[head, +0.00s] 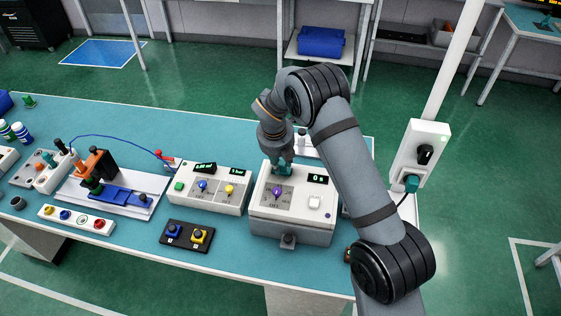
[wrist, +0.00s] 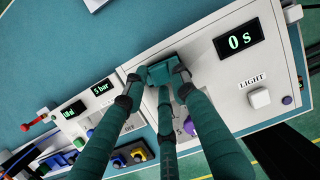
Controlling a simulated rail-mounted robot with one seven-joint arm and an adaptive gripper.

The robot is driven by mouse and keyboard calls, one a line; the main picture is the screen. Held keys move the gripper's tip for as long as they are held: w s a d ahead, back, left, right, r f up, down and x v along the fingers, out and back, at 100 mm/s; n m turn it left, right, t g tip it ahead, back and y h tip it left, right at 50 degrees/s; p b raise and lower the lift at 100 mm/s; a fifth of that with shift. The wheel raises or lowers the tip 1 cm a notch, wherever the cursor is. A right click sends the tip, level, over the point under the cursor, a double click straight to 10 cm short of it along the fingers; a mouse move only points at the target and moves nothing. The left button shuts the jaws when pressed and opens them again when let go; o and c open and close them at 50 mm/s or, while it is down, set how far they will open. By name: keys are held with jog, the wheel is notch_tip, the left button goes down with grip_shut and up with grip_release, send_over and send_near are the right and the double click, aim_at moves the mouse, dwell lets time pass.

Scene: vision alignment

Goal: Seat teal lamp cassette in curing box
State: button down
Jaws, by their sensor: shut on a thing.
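The curing box (head: 292,228) is a pale box with a white top, a purple knob (head: 277,191), a display reading "0 s" and a white button. It also shows in the wrist view (wrist: 214,77), with the word LIGHT by the button. My gripper (head: 282,163) is over the rear left part of the box top, pointing down. In the wrist view its teal fingers (wrist: 165,84) are closed around a teal block, the lamp cassette (wrist: 161,70), at the box's top edge. The fingers hide its underside, and I cannot tell how deep it sits.
A white control box (head: 207,188) with blue and yellow knobs stands just left. A black pad with two buttons (head: 187,236) lies in front. A blue fixture (head: 122,196) is farther left. A post with a socket box (head: 420,153) rises at the right.

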jog(key=shift+f, duration=0.25)
dwell(0.3)
jog(key=c, duration=1.3)
grip_release()
jog(key=shift+c, duration=0.2)
jog(key=o, duration=0.4)
jog(key=shift+r+p, duration=3.5)
jog(key=shift+p, duration=0.15)
jog(key=shift+f, duration=0.15)
notch_tip(320, 180, down, 7)
jog(key=b, duration=0.7)
jog(key=shift+r, duration=0.2)
